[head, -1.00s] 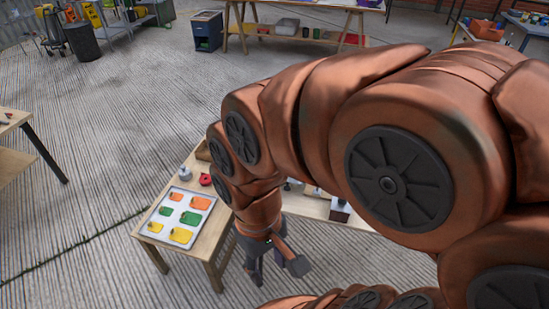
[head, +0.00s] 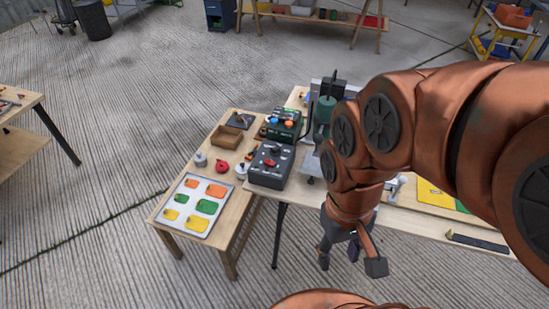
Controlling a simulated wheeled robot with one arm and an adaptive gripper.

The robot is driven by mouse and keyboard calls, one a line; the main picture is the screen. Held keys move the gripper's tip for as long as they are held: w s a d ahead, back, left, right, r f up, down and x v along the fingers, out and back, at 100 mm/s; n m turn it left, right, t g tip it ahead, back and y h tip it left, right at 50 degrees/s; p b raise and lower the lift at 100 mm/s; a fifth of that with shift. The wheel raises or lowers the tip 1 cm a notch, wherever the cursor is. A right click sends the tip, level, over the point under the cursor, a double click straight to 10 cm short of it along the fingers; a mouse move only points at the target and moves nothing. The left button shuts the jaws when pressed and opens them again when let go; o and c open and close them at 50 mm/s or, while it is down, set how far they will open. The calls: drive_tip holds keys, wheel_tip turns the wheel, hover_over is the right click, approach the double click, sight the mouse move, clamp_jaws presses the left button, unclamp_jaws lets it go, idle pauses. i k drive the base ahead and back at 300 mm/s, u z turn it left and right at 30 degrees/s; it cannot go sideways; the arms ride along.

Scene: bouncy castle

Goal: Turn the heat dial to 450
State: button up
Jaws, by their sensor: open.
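A dark grey control box (head: 268,179) with a red part and small knobs on top sits at the left end of the long wooden table. Behind it is a dark green box (head: 284,119) with orange and blue round parts. The heat dial and its markings are too small to make out, and I cannot tell which box carries it. My gripper (head: 340,258) is open and empty. It points down in front of the table edge, to the right of and nearer than the grey box, touching neither box.
A smaller wooden table (head: 240,215) holds a white tray (head: 181,226) of coloured pieces, a wooden box (head: 227,136) and a red round item (head: 221,167). A green upright machine (head: 322,112) stands behind my arm. A yellow sheet (head: 435,197) lies at right.

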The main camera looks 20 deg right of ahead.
sight(276, 150)
drive_tip(key=k, duration=0.6)
drive_tip(key=u, duration=0.55)
drive_tip(key=i, duration=1.4)
drive_tip(key=u, duration=0.15)
